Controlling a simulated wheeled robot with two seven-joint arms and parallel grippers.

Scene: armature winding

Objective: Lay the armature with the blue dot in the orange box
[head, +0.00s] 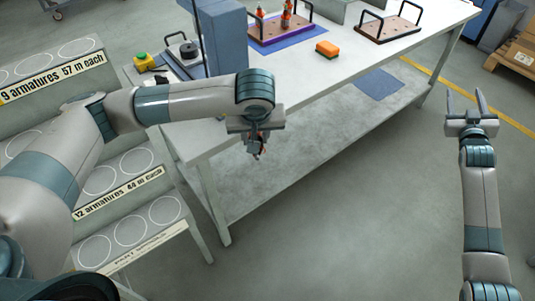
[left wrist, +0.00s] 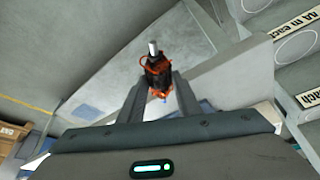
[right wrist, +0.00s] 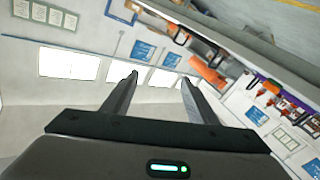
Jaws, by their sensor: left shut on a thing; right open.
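My left gripper (head: 258,143) is shut on an armature (left wrist: 156,72), with a dark core, orange-copper windings and a pale shaft end. A small blue spot shows at its lower end in the left wrist view. The armature hangs in the air in front of the table's near edge. An orange-brown tray-like box (head: 397,30) with two black handles is at the table's far right; it looks empty of armatures. My right gripper (head: 465,102) is open and empty, right of the table over the floor; its open fingers also show in the right wrist view (right wrist: 160,95).
A purple-edged tray (head: 268,40) with black handles holds armatures on the white table (head: 300,75). An orange block with a dark green underside (head: 327,48) lies between the trays. A blue-grey machine (head: 223,38) stands at left. Stepped shelves (head: 125,205) with white circles are below left.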

